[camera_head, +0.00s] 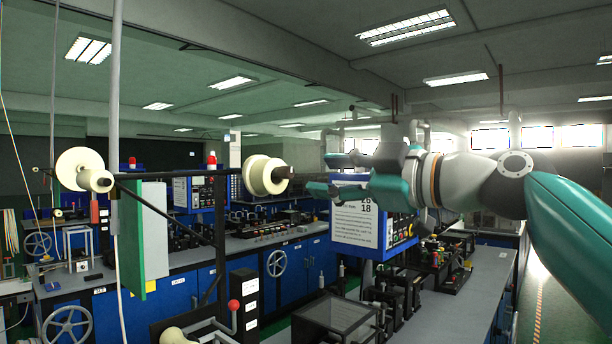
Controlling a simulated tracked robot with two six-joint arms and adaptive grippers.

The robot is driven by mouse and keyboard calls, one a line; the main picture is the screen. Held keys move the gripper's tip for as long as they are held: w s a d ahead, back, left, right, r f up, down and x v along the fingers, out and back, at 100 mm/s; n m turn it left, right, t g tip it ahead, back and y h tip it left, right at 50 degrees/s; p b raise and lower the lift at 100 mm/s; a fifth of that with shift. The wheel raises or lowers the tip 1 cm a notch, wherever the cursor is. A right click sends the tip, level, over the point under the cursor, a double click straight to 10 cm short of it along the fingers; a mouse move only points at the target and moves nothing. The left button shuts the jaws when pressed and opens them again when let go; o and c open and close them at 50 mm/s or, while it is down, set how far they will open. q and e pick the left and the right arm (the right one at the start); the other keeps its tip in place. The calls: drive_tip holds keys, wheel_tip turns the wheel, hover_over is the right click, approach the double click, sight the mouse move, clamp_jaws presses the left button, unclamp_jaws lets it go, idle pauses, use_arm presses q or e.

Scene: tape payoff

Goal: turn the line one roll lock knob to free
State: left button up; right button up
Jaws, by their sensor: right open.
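A cream tape roll (262,175) hangs on an arm of the dark payoff stand near the middle of the view. A dark knob-like piece (283,172) sticks out of its right end. My right gripper (318,175) is just right of that piece in the picture. Its fingers are open, pointing left, with nothing seen between them. Whether it touches the piece cannot be told. A second cream roll (80,169) is at the left end of the stand. No label shows which roll belongs to line one. My left gripper is out of view.
The dark stand frame (216,230) carries the rolls. A blue panel with a white notice (355,226) is below my right gripper. Blue benches (205,285) with machines stand behind. A red-ball lever (234,305) and a clear-topped box (335,318) are in front.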

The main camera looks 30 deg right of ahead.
drive_tip(key=shift+v, duration=2.3)
drive_tip(key=shift+f, duration=0.1)
